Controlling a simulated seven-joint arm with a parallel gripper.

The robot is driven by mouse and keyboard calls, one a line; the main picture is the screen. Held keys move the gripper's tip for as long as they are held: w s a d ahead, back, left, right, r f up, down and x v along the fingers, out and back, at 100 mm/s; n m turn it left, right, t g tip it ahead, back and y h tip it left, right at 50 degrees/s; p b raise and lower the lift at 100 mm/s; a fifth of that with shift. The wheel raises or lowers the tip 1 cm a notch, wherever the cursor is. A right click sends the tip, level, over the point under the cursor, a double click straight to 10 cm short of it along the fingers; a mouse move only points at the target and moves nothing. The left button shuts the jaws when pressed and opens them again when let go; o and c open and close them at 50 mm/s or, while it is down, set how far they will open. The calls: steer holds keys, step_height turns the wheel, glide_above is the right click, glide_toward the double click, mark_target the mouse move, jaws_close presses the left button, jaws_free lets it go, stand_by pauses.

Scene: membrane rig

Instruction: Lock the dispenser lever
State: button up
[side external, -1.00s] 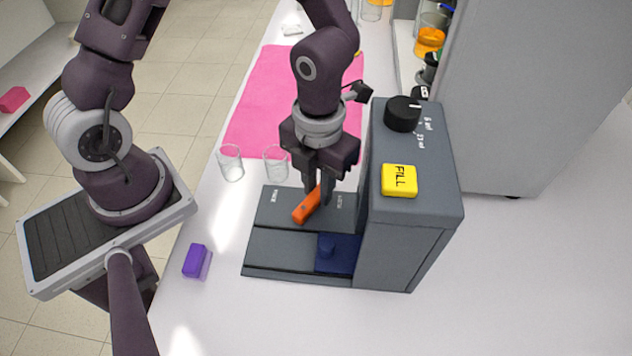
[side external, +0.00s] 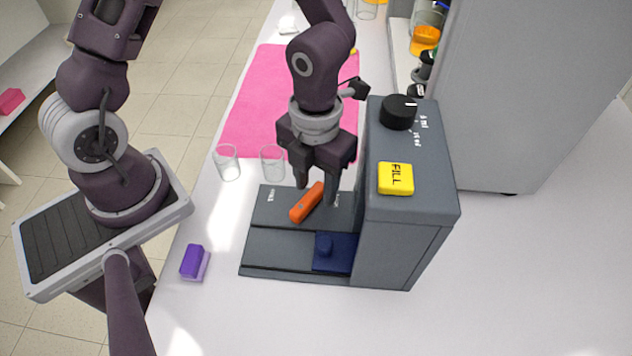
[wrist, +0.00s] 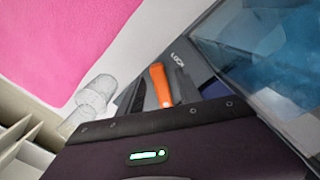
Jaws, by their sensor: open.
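The dispenser (side external: 410,228) is a grey box with a low step at its left. An orange lever (side external: 307,203) lies slanted on the upper step, between two printed labels that are too small to read in the side view. It also shows in the wrist view (wrist: 161,86), beside a label. My gripper (side external: 316,195) is open and points down over the lever, with one finger on each side. I cannot tell whether a finger touches it. In the wrist view one dark finger shows left of the lever.
A yellow FILL button (side external: 396,178) and a black knob (side external: 398,112) sit on the dispenser's top. A dark blue part (side external: 335,252) lies on its lower step. Two clear glasses (side external: 227,163) stand left of it. A purple block (side external: 193,262) and pink mat (side external: 260,92) lie nearby.

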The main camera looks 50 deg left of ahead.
mark_target(312, 188)
step_height(312, 188, up, 7)
steer(key=shift+f, duration=0.1)
steer(key=shift+s+a+n, duration=0.1)
steer(key=shift+a+n, duration=0.25)
steer(key=shift+n, duration=0.05)
steer(key=s+a+r+n+t, duration=0.2)
steer(key=s+a+r+n, duration=0.1)
steer(key=n, duration=0.7)
steer(key=s+a+r+n+t, duration=0.1)
steer(key=s+a+r+n, duration=0.2)
steer(key=r+n, duration=0.3)
steer(key=s+a+r+n+t, duration=0.2)
steer(key=s+a+r+n, duration=0.1)
steer(key=n, duration=1.3)
step_height(312, 188, up, 2)
steer(key=shift+s+a+r+t, duration=0.1)
steer(key=shift+s+a+t, duration=0.25)
steer(key=shift+s, duration=0.4)
